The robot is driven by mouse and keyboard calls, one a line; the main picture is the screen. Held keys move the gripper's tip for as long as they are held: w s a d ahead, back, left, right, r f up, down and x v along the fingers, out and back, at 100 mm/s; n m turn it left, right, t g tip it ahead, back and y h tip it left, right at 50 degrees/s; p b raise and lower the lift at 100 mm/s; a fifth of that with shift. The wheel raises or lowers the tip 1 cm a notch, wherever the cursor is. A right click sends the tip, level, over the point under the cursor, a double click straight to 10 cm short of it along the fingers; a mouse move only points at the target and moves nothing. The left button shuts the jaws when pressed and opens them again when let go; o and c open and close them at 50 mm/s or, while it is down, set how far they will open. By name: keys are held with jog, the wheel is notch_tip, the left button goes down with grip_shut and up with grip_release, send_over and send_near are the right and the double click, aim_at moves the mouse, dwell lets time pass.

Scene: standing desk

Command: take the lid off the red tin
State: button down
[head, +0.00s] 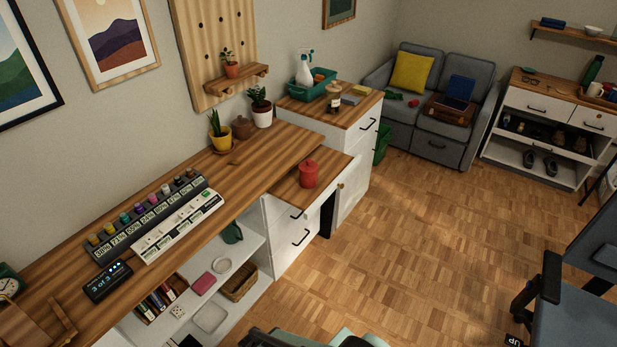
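The red tin (309,177) stands upright on a wooden-topped ledge (285,191) beside the long desk. A red lid with a small knob (309,164) sits on top of it. The tin is small in this view, so the fit of the lid is hard to make out. I cannot make out my gripper in the head view.
A white cabinet (353,147) stands behind the ledge. Open parquet floor (430,230) lies to the right.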

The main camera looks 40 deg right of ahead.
dwell(0.3)
grip_release()
dwell(0.3)
